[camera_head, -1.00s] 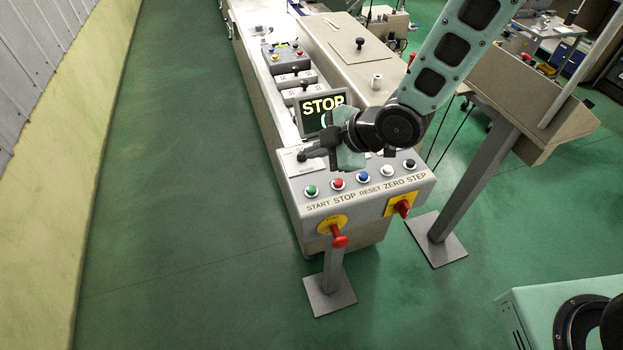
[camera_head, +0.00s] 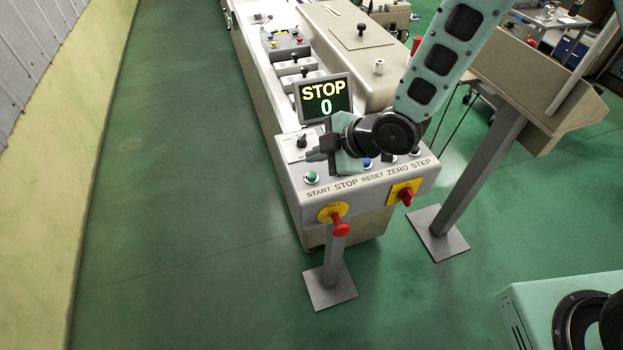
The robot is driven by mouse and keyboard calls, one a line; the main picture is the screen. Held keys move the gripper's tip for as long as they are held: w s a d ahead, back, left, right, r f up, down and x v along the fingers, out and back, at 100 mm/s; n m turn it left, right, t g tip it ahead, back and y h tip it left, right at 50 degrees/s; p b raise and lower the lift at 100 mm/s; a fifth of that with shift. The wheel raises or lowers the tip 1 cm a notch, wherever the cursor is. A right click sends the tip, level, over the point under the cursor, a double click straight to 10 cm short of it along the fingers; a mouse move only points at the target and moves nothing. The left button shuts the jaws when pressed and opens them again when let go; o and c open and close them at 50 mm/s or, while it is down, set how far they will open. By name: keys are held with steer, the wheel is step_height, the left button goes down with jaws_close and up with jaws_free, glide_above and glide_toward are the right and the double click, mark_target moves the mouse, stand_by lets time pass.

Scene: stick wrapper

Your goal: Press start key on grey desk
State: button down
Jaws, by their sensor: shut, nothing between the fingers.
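The grey desk (camera_head: 300,208) is the near end of a long machine, with a row of round buttons on its sloped top. The green start key (camera_head: 312,177) is at the left end of the row, above the printed word START. My gripper (camera_head: 318,156) is shut and empty. It is over the desk, a little above and right of the green key in the picture; whether it touches anything I cannot tell. My gripper and wrist hide the red stop key and part of the other buttons.
A screen (camera_head: 324,97) behind the gripper reads STOP and 0. A red knob (camera_head: 341,229) on a yellow plate and a red switch (camera_head: 406,195) are on the desk's front. A black selector knob (camera_head: 301,140) is left of the gripper. Green floor is clear at left.

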mark_target(316, 179)
steer(key=shift+f+b, duration=1)
steer(key=shift+f, duration=0.4)
steer(key=shift+f, duration=0.1)
stand_by(0.8)
steer(key=shift+f+b, duration=0.3)
steer(key=shift+b, duration=0.3)
steer(key=shift+f+b, duration=0.45)
steer(key=shift+b, duration=0.05)
stand_by(0.5)
steer(key=shift+r, duration=0.1)
steer(key=shift+r+p, duration=0.55)
steer(key=shift+r, duration=0.25)
step_height(316, 179, up, 5)
steer(key=p, duration=0.3)
stand_by(0.4)
